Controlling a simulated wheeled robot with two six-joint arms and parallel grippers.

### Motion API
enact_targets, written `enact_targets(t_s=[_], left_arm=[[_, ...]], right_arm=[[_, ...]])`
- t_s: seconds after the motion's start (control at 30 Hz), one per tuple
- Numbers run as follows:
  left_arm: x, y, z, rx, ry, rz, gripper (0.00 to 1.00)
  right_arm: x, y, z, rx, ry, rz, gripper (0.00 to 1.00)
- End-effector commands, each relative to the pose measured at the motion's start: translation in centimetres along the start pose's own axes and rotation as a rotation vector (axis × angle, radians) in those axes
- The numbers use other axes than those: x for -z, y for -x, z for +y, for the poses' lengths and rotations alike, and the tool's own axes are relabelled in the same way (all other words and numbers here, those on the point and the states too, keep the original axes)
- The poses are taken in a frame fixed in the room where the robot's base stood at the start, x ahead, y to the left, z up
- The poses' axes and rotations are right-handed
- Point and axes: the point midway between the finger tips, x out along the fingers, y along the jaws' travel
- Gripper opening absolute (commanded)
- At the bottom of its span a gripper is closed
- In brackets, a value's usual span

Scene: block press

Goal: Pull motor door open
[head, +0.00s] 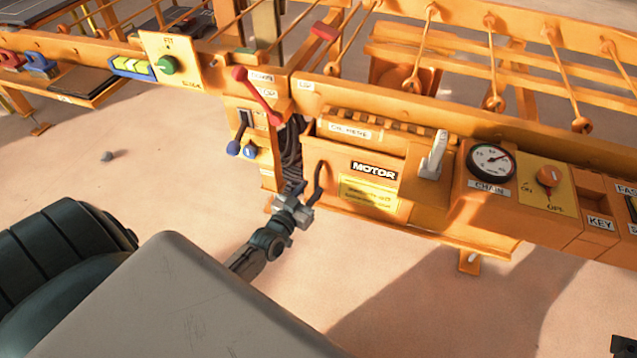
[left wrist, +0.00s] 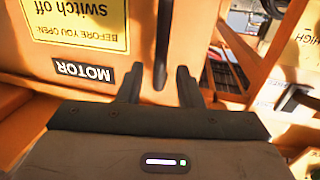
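The motor door (head: 335,165) is an orange panel with a black MOTOR label (head: 374,171) and a yellow notice; it looks shut. A dark upright bar handle (head: 319,180) is on its left part. My left gripper (head: 300,200) is at the handle's lower end. In the left wrist view the picture is upside down. There the left gripper (left wrist: 158,73) is open, and the handle (left wrist: 162,45) lies between its fingers in the picture; I cannot tell whether they touch it. A dark piece (head: 625,346) at the bottom right corner may be my right gripper, mostly cut off.
A grey-white lever (head: 433,155), a dial gauge (head: 491,162) and an orange knob (head: 549,176) are right of the door. The sandy floor below is clear.

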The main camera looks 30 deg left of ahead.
Motion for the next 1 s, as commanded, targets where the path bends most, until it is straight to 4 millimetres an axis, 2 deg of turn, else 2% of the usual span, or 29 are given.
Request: enact_targets(t_s=[0.1,0.3,0.63,0.67,0.8,1.0], left_arm=[[-0.2,-2.2,0.0,0.000,0.001,0.002,0.32],[-0.1,-4.1,0.0,0.000,0.000,0.001,0.32],[0.0,-4.5,0.0,0.000,0.000,0.000,0.32],[0.0,-4.5,0.0,0.000,0.000,0.000,0.29],[0.0,-4.5,0.0,0.000,0.000,0.000,0.01],[0.0,-4.5,0.0,0.000,0.000,0.001,0.00]], right_arm=[[-0.1,0.5,0.0,-0.006,0.001,0.010,0.36],[-0.1,0.5,0.0,-0.011,0.003,0.024,0.36],[-0.1,0.4,0.0,-0.012,0.003,0.026,0.36],[-0.1,0.4,0.0,-0.012,0.003,0.026,0.36],[-0.1,0.4,0.0,-0.012,0.003,0.026,0.36],[-0.1,0.4,0.0,-0.012,0.003,0.026,0.36]])
